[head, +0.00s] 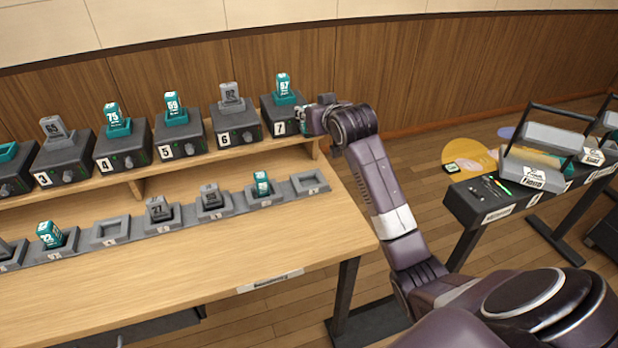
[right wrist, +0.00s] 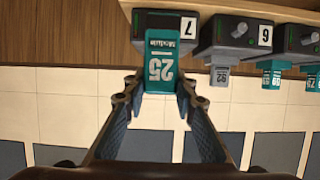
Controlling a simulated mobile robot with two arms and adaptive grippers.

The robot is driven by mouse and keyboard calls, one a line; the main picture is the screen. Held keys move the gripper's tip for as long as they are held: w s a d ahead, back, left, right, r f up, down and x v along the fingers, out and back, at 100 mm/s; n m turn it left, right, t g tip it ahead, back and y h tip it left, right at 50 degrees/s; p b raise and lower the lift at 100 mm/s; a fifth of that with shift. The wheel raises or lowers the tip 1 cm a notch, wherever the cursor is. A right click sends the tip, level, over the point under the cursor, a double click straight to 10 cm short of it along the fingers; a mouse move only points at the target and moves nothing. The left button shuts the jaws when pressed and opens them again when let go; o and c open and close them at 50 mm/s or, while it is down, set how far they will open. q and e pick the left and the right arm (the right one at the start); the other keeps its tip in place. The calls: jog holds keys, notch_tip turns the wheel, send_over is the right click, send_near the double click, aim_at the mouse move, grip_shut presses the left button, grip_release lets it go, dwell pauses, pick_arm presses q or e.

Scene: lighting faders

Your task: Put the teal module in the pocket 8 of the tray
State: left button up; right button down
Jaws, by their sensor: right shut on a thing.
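My right gripper (head: 304,118) is beside the box marked 7, at its right end. In the right wrist view it is shut on a teal module (right wrist: 160,62) with a white label that reads 25. In the head view only a small teal part of it shows at the fingers. In the wrist view the module overlaps the box 7. The tray (head: 75,258) is the grey row of pockets along the table. Its rightmost pocket (head: 311,183) is empty, and another pocket (head: 110,230) is empty farther left. The pocket numbers are too small to read. My left gripper is out of view.
Numbered dark boxes stand on the raised shelf, with teal or grey modules on top; box 7 (head: 268,122) carries a teal one (head: 283,87). Teal and grey modules fill several tray pockets. The front tabletop (head: 180,285) is clear. A dark bench (head: 475,205) stands right.

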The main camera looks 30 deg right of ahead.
jog(key=shift+f, duration=9.15)
jog(key=c, duration=1.6)
grip_release()
jog(key=shift+s, duration=0.1)
jog(key=v, duration=1.2)
